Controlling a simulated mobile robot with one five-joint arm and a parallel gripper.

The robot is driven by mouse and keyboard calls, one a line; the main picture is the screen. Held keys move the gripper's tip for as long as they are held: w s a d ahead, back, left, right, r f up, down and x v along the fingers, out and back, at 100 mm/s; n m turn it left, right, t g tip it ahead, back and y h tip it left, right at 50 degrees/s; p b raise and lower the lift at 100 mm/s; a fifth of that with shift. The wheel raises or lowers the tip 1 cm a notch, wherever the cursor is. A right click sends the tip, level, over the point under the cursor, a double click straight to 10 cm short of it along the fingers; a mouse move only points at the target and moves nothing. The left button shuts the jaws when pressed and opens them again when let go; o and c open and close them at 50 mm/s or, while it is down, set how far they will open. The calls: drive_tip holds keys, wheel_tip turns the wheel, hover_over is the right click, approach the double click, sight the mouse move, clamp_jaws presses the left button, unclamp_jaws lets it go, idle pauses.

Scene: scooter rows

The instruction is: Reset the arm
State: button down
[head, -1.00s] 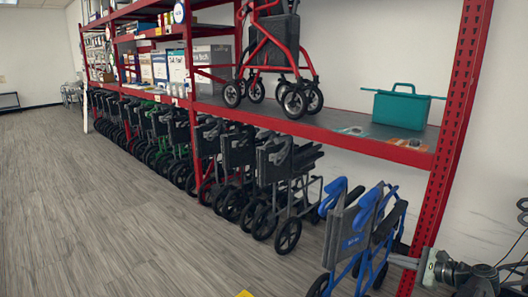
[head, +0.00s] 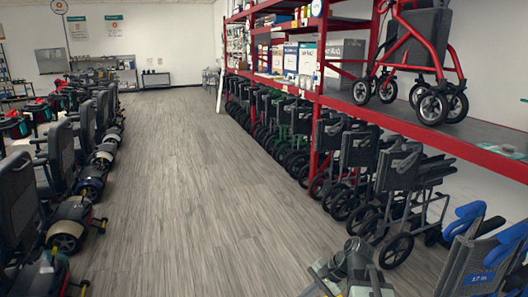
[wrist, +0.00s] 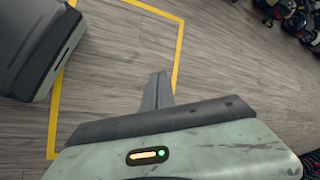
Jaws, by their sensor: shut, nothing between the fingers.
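My gripper (wrist: 158,80) shows in the wrist view as a narrow dark grey pair of fingers, pressed together, with nothing between them. It points out over bare wood-look floor. Behind it is the pale green wrist housing with a small orange and green light. In the head view part of my arm (head: 350,270) shows at the bottom, right of the middle, over the floor. The fingers cannot be made out there.
Folded wheelchairs (head: 350,165) stand in a row under the red shelf rack (head: 420,137), which bears a red rollator (head: 415,60). A blue wheelchair (head: 485,255) is close at the lower right. Mobility scooters (head: 60,165) line the left. The aisle (head: 180,170) between is clear.

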drive_tip(key=s+a+f+n+g+h, duration=0.1)
drive_tip(key=s+a+f+n+h, duration=0.1)
drive_tip(key=s+a+f+n, duration=0.15)
drive_tip(key=d+n+h, duration=0.5)
drive_tip(key=d, duration=0.2)
wheel_tip(320, 180, up, 20)
drive_tip(key=p, duration=2)
drive_tip(key=shift+a+r+y+p, duration=0.2)
drive_tip(key=shift+a+y+p, duration=0.1)
drive_tip(key=shift+a+p, duration=0.1)
drive_tip(key=shift+f, duration=0.1)
drive_tip(key=shift+d, duration=0.1)
